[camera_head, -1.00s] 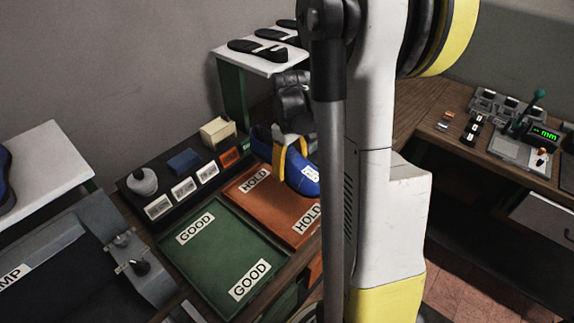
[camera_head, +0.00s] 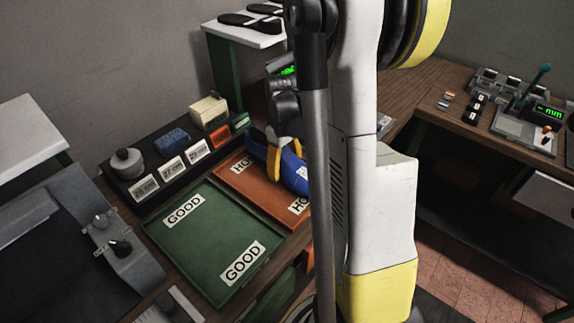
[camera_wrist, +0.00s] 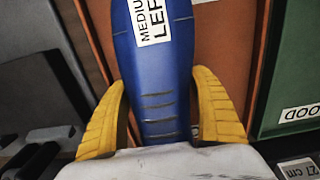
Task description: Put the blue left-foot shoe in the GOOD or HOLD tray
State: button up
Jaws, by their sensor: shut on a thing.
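The blue shoe (camera_head: 292,172) is over the orange HOLD tray (camera_head: 238,181) in the head view; my arm hides part of both. In the wrist view the shoe (camera_wrist: 152,70) carries a white label reading "MEDIUM LEF", cut off at the edge. My gripper (camera_wrist: 160,110) is shut on the shoe, one yellow finger on each side. In the head view a yellow finger of my gripper (camera_head: 272,160) shows against the shoe. Whether the shoe touches the tray floor is unclear. The green GOOD tray (camera_head: 205,240) lies beside the HOLD tray and is empty.
A dark rack with size cards (camera_head: 171,171), a blue block (camera_head: 171,139) and a grey round piece (camera_head: 127,162) stands behind the trays. A white shelf (camera_head: 240,36) with dark soles is at the back. A bench with a gauge (camera_head: 520,125) is at right.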

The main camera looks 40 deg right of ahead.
jog(key=shift+f+b, duration=0.4)
jog(key=shift+f, duration=0.05)
dwell(0.6)
jog(key=o, duration=1.6)
jog(key=shift+c, duration=0.2)
notch_tip(320, 180, up, 12)
jog(key=shift+w+r, duration=0.1)
jog(key=s+a+r+t, duration=0.2)
jog(key=s+a+t, duration=0.1)
jog(key=a, duration=0.8)
jog(key=s+a+r+m+t, duration=0.1)
jog(key=s+a+t, duration=0.3)
jog(key=a, duration=0.8)
jog(key=shift+s+a+r+m, duration=0.3)
jog(key=shift+s+r, duration=0.2)
jog(key=shift+s, duration=0.6)
